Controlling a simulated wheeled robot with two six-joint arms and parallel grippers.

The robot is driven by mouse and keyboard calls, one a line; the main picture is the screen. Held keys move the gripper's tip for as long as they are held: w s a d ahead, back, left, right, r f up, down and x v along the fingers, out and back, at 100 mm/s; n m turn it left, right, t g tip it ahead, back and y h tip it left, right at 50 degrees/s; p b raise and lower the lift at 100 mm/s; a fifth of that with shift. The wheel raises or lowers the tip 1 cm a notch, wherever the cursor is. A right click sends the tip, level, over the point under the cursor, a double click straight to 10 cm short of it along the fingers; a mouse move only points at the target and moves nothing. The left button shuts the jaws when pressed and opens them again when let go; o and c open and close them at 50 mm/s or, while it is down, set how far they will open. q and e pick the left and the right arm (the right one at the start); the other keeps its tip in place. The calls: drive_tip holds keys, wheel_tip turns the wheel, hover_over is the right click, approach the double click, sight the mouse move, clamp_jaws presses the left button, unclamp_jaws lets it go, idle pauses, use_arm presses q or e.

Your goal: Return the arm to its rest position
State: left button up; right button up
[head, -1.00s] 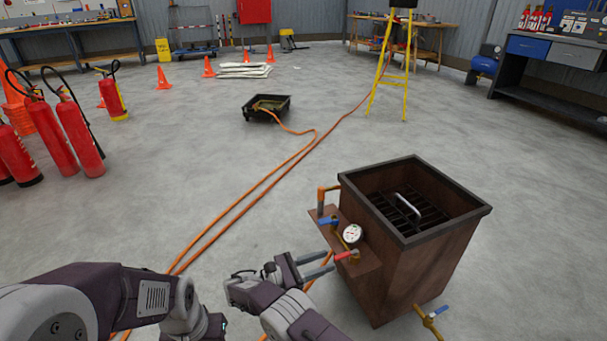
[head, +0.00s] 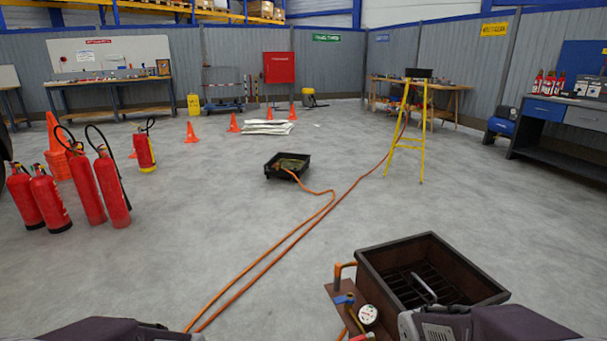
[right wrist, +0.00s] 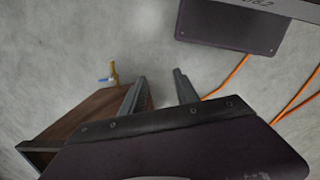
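My right gripper (right wrist: 158,92) shows in the right wrist view with its two dark fingers apart and nothing between them. It is over bare floor, beside the brown burner box (right wrist: 85,115).
The box carries a gauge (head: 367,314) and a blue-handled valve (head: 345,299). Red extinguishers (head: 112,190) stand at left, a yellow stand (head: 422,130) at the back right.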

drive_tip(key=w+a+f+m+t+y, duration=0.1)
drive_tip(key=w+a+f+m+t, duration=0.15)
drive_tip(key=m, duration=0.25)
wheel_tip(320, 180, up, 38)
drive_tip(key=s+p, duration=0.1)
drive_tip(key=p, duration=3.7)
drive_tip(key=shift+a+n+g, duration=0.3)
drive_tip(key=shift+g, duration=0.05)
